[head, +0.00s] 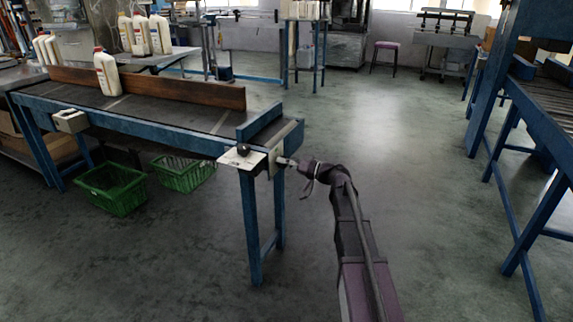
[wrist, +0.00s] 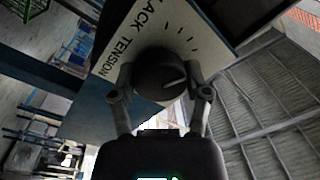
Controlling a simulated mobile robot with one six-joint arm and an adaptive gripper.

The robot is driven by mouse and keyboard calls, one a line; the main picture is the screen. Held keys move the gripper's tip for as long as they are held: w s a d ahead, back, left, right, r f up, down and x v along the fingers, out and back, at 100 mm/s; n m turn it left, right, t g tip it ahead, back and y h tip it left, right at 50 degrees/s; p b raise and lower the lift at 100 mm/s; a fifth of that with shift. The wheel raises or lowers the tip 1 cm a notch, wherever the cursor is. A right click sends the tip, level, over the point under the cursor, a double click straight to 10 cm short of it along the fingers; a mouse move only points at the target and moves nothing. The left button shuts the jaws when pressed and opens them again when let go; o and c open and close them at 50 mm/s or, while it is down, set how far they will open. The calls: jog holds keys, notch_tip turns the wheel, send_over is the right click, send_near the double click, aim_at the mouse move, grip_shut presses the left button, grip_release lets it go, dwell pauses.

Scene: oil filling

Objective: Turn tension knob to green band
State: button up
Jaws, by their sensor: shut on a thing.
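The tension knob (wrist: 157,68) is a dark round knob with a light pointer line, on a pale panel (wrist: 207,28) with several dark tick marks. Lettering beside it reads "LACK TENSION", with the first part cut off. The pointer line points right in the wrist view. My gripper (wrist: 160,80) is shut on the knob, one finger on each side. I cannot make out a green band. In the head view my gripper (head: 287,162) is at the panel on the conveyor's near end, and the knob is too small or hidden to tell.
The blue-framed conveyor (head: 170,112) carries a brown side rail (head: 150,86) and a white bottle (head: 105,73). A black ball-topped lever (head: 243,149) stands close left of my gripper. Green crates (head: 112,188) lie beneath.

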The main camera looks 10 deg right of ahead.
jog(key=m, duration=0.6)
jog(key=shift+s+a+m+t, duration=0.1)
jog(key=shift+a+m+t, duration=0.1)
jog(key=shift+m+t, duration=0.15)
jog(key=m, duration=0.7)
jog(key=o, duration=1.1)
jog(key=shift+t, duration=0.35)
jog(key=shift+o, duration=0.2)
jog(key=shift+d, duration=0.1)
